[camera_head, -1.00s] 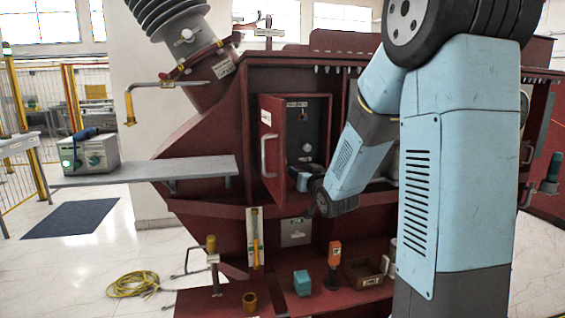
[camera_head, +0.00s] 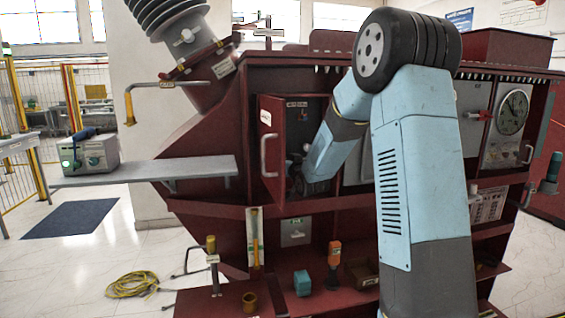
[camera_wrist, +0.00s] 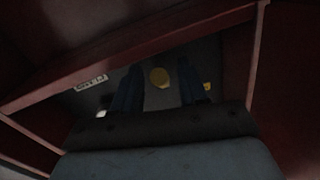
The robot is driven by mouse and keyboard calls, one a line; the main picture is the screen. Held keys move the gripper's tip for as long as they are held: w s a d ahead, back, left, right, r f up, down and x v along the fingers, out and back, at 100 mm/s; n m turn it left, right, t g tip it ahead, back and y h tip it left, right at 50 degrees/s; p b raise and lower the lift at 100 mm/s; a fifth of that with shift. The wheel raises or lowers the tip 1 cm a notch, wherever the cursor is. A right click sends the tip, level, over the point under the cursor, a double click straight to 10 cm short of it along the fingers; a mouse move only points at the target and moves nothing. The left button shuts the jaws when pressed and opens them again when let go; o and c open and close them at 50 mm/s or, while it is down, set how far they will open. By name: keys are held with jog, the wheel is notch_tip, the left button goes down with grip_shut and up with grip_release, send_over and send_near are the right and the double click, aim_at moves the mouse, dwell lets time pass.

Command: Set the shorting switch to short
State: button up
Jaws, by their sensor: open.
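The red switch box (camera_head: 270,107) stands open in the dark red transformer body, its door (camera_head: 270,158) with a metal handle swung to the left. Its grey inner panel (camera_head: 300,122) is partly hidden by my arm. In the dim wrist view, my gripper (camera_wrist: 160,85) is open, its two dark blue fingers apart and pointing at the panel. A white label (camera_wrist: 91,82) is left of the fingers.
The box's red edge (camera_wrist: 130,60) runs close past the fingers in the wrist view. Below, a shelf holds a teal block (camera_head: 302,283), an orange-topped tool (camera_head: 334,262) and a small open box (camera_head: 362,272). A grey side shelf (camera_head: 150,172) juts left. A gauge (camera_head: 512,112) is at right.

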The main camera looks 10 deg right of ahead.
jog(key=shift+w+a, duration=0.1)
jog(key=shift+w, duration=0.4)
